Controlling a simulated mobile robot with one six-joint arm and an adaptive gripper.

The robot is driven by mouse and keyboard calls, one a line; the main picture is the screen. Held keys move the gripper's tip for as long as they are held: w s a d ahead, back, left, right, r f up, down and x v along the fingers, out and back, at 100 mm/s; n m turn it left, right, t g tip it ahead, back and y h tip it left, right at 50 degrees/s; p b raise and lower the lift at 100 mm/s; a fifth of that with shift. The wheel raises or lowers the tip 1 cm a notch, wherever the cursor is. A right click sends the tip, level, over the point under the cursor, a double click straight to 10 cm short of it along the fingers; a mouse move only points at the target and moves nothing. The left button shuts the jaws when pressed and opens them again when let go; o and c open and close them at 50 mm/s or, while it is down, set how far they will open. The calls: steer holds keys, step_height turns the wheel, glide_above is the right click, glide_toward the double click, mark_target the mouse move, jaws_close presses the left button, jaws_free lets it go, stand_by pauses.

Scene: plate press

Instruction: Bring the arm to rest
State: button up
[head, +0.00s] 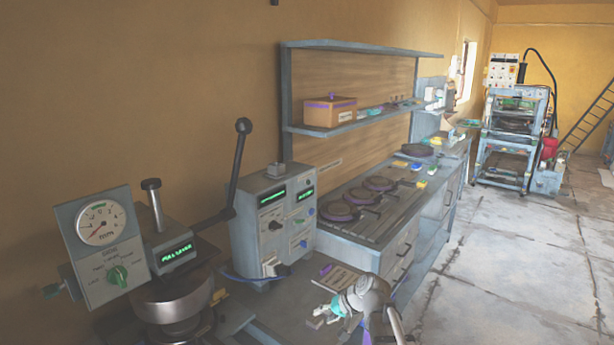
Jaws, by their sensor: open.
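My gripper (322,315) shows at the bottom centre, low in the picture, with the grey wrist of my arm just right of it. Its small fingers look apart, and I see nothing held between them. It is over or in front of the near end of the workbench, by a flat card with print (338,279). I cannot tell its height above the bench. Most of my arm is outside the picture.
A press with a round dial (101,223) and an upright black-knobbed lever (239,165) stands at the left. A grey control box (273,218) is beside it. Dark round plates (339,211) lie on the bench under a wall shelf (365,118). The floor (510,260) at the right is clear.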

steer(key=s+d+f+g+h, duration=0.1)
steer(key=s+d+h, duration=0.2)
steer(key=s+d, duration=0.3)
steer(key=s+d+f+n+g+h, duration=0.1)
steer(key=s+d+f+g+h, duration=0.1)
steer(key=s+d+h, duration=0.2)
steer(key=shift+s+d+f+g+h+p, duration=0.4)
steer(key=shift+s+d, duration=0.55)
steer(key=shift+s, duration=1.4)
steer(key=shift+r, duration=0.1)
